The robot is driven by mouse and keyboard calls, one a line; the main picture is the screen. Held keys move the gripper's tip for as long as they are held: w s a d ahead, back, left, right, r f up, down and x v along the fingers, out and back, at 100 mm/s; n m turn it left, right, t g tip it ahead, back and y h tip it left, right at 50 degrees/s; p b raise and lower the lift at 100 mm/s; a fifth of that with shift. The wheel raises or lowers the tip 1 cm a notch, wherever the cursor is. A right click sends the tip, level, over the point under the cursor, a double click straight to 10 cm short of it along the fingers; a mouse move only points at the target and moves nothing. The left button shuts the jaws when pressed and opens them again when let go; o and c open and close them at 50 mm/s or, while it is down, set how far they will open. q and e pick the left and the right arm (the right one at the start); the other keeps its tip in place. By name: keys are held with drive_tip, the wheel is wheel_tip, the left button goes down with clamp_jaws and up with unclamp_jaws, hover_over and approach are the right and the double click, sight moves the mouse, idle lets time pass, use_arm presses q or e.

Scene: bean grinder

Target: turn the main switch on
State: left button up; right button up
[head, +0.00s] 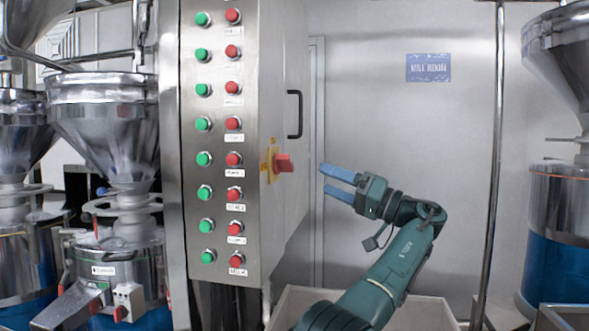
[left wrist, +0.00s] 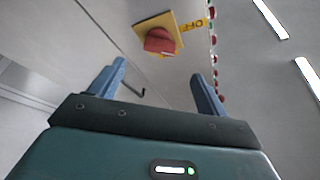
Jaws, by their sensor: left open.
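The main switch (head: 284,163) is a red rotary knob on a yellow plate, on the right side face of the steel control cabinet (head: 270,80). In the left wrist view the red knob (left wrist: 160,41) shows ahead, above the gap between the fingertips. My left gripper (head: 323,181) has blue fingers, is open and empty, and points left at the cabinet. It is to the right of the knob and slightly lower, apart from it. In the left wrist view both fingers (left wrist: 158,72) stand spread. My right gripper is not in view.
Green and red push buttons (head: 233,159) run down the cabinet front. A black handle (head: 295,114) stands out above the switch. A steel pole (head: 497,150) rises at right. A pale bin (head: 430,310) is below my arm. Steel grinders (head: 105,110) stand at left.

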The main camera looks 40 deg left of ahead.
sight(292, 165)
use_arm(q)
drive_tip(key=p+x, duration=0.1)
drive_tip(key=x, duration=0.9)
drive_tip(key=c, duration=1)
